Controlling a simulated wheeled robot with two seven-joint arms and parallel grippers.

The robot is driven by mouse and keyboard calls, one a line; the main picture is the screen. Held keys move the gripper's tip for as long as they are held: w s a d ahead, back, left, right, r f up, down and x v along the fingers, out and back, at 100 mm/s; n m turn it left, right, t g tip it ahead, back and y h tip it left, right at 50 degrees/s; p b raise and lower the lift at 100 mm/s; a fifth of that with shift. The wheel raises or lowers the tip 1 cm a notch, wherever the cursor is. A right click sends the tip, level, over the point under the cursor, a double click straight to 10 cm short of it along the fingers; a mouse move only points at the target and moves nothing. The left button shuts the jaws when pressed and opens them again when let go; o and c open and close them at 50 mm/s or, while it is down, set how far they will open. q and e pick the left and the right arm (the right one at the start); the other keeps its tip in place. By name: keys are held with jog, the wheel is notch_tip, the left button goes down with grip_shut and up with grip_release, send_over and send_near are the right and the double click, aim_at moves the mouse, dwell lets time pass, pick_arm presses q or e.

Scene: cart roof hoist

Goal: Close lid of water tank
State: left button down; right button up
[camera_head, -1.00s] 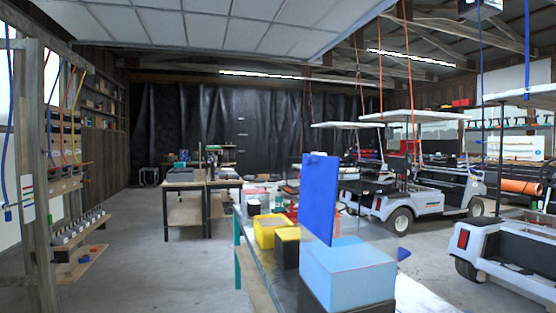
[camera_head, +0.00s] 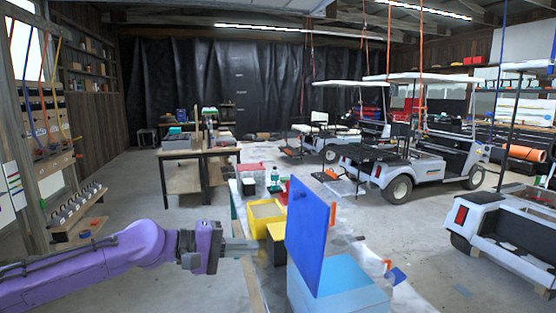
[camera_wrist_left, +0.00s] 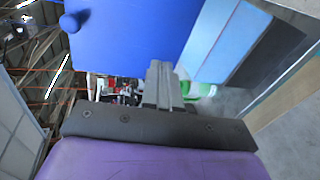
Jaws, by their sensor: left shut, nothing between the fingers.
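The water tank is a light blue box (camera_head: 345,290) at the lower right of the head view. Its dark blue lid (camera_head: 308,235) stands open, roughly upright at the tank's left side. The lid (camera_wrist_left: 140,35) also fills the top left of the left wrist view, with a round blue knob (camera_wrist_left: 72,20) on it. My purple left arm reaches in from the left, and its left gripper (camera_head: 254,245) is shut and empty, just left of the lid. In the left wrist view the gripper fingers (camera_wrist_left: 160,78) overlap the lid's lower edge; I cannot tell whether they touch. My right gripper is not in view.
A yellow bin (camera_head: 265,215) and other items stand on the table behind the tank. A workbench (camera_head: 200,152) is further back. White carts (camera_head: 405,165) are parked on the right. Open floor lies to the left of the table.

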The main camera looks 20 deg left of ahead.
pick_arm(q)
jog(key=s+a+r+m+h+p, duration=0.1)
jog(key=s+a+r, duration=0.15)
jog(key=r, duration=0.35)
jog(key=s+a+r+m+h+p, duration=0.1)
jog(key=s+a+r, duration=0.15)
jog(key=r, duration=0.35)
send_near(292, 195)
jog(key=p+x, duration=0.1)
jog(key=x, duration=0.5)
jog(key=shift+w+d+f, duration=0.15)
jog(key=shift+w+d, duration=0.1)
jog(key=shift+d, duration=0.05)
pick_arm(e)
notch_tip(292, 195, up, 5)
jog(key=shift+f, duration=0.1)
